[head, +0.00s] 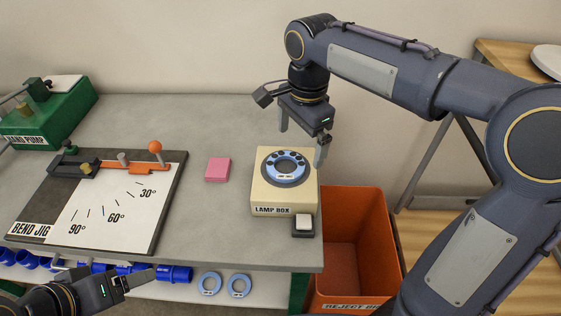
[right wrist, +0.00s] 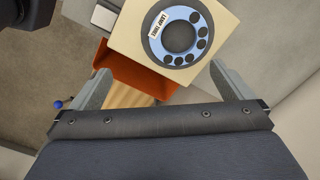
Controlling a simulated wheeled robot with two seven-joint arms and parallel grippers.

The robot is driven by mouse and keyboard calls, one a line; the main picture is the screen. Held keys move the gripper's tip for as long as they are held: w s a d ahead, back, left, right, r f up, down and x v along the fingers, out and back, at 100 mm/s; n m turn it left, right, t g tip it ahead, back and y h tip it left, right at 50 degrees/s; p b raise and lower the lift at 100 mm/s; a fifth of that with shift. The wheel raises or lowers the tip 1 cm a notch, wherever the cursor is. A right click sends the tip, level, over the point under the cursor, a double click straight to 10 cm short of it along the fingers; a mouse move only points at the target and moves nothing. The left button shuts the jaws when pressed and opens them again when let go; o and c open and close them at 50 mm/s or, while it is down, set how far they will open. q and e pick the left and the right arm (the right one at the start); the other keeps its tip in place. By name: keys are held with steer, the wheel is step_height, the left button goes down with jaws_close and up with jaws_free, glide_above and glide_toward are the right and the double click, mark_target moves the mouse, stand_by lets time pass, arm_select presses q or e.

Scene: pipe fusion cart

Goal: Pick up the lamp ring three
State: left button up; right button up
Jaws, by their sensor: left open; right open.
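The lamp ring three (head: 284,165) is a blue ring with dark round spots and a white label, lying on top of the cream lamp box (head: 270,207). In the right wrist view the ring (right wrist: 200,45) lies near the top, with a label that seems to read LAMP THREE. My right gripper (head: 302,138) is open and empty, above and behind the ring, its fingers spread and apart from it. My left gripper (head: 112,272) is open at the lower left, near the table's front edge, far from the ring.
Two more blue rings (head: 211,284) lie on the shelf below the table. A pink block (head: 218,169), a bend jig (head: 120,210) and a green hand pump (head: 50,118) stand on the table. A white-topped switch (head: 303,222) sits before the lamp box. An orange reject bin (head: 350,225) stands at right.

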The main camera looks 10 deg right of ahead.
mark_target(286, 168)
steer(key=shift+m+h, duration=0.3)
steer(key=shift+m, duration=0.3)
steer(key=w+f, duration=0.1)
steer(key=f, duration=0.2)
steer(key=w+a+f, duration=0.1)
steer(key=f, duration=0.1)
steer(key=a+f, duration=0.1)
steer(key=f, duration=0.2)
steer(key=shift+w+a+f, duration=0.15)
steer(key=shift+w+f, duration=0.2)
steer(key=shift+w, duration=0.05)
steer(key=shift+c, duration=0.4)
steer(key=c, duration=0.9)
steer(key=shift+r, duration=0.15)
